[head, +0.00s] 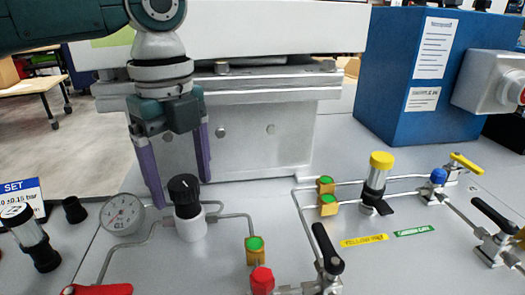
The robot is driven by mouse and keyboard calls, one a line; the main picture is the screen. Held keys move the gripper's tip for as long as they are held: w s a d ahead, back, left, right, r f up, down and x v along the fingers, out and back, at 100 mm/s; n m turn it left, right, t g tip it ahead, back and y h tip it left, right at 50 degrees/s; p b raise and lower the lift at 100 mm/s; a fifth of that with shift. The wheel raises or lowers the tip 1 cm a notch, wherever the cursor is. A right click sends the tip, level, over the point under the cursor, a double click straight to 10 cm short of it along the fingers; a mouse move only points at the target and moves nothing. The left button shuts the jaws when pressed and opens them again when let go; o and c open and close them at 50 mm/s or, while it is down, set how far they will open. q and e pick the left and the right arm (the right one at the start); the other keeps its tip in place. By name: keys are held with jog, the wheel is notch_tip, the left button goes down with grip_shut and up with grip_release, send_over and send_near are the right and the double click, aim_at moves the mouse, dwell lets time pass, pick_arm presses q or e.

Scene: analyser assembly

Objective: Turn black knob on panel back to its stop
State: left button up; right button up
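The black knob (184,188) sits upright on a white valve body (190,225) on the grey panel, left of centre. A short white mark shows on its top. My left gripper (181,192) comes down from above with its two purple fingers spread wide. In the picture the knob lies between the fingertips, one to its left and one behind its right edge. A gap shows on the left; I cannot tell whether the right finger touches it. My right gripper is not in view.
A round gauge (122,214) stands just left of the knob, joined by thin pipes. A red knob (262,280), a black-handled valve (327,250) and a yellow-topped regulator (377,180) stand to the right. A blue box (415,75) stands behind.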

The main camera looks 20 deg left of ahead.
pick_arm(q)
grip_shut()
jog(key=shift+r+p, duration=0.2)
jog(key=shift+p, duration=0.4)
jog(key=n+p, duration=0.6)
jog(key=p, duration=0.2)
jog(key=shift+d+r+n, duration=0.1)
jog(key=shift+n, duration=0.3)
jog(key=n+p, duration=0.3)
jog(key=n, duration=0.1)
jog(key=n+p, duration=0.2)
jog(key=n, duration=0.3)
jog(key=n+p, duration=0.1)
jog(key=n, duration=0.3)
jog(key=shift+n, duration=0.3)
jog(key=n+p, duration=0.1)
jog(key=n, duration=0.4)
jog(key=shift+f, duration=0.2)
jog(key=shift+n, duration=2.3)
